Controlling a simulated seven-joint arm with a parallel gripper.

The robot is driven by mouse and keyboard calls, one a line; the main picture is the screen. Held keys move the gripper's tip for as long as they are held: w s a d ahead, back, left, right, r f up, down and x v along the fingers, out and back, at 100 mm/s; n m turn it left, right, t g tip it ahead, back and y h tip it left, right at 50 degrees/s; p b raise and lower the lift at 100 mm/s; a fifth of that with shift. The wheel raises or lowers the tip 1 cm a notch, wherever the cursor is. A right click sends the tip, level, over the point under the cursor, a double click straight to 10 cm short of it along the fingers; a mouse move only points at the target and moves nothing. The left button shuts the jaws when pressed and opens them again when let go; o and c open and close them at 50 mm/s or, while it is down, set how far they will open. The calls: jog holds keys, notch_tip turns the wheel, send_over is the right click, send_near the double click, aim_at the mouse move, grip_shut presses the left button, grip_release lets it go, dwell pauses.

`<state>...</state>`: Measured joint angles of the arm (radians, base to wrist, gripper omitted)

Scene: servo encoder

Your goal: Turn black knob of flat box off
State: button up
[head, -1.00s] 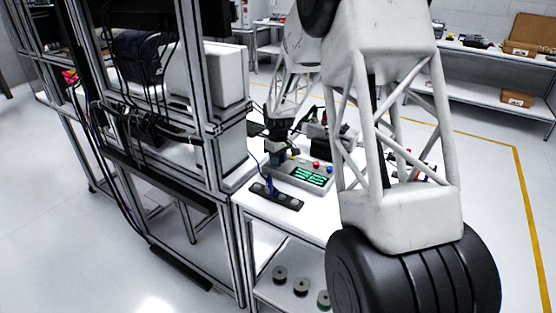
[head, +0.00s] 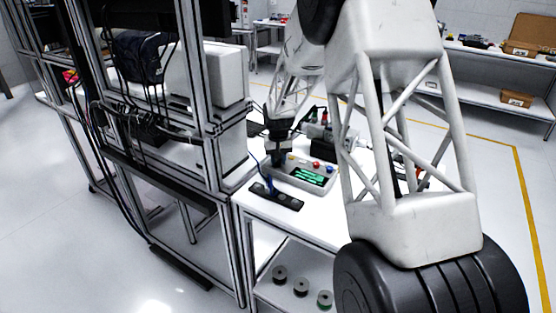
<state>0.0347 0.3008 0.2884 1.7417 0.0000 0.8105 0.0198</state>
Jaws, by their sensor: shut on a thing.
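The flat box (head: 318,187) is a grey case on the white table, with a green-lit display and coloured buttons on top, among them a red one (head: 316,165) and a blue one. My gripper (head: 279,163) points down at the box's far left end, beside the display. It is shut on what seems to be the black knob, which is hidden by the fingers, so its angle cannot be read.
A black strip with round sockets (head: 287,201) and a blue plug lies in front of the box. A metal rack (head: 215,150) with cables stands close on the left. Other equipment (head: 322,149) stands behind the box. My own arm links cover the table's right part.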

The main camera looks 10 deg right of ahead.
aim_at(278, 161)
jog(key=shift+m, duration=0.7)
jog(key=o, duration=0.9)
jog(key=shift+o, duration=0.2)
jog(key=shift+r, duration=0.15)
jog(key=shift+r, duration=3.75)
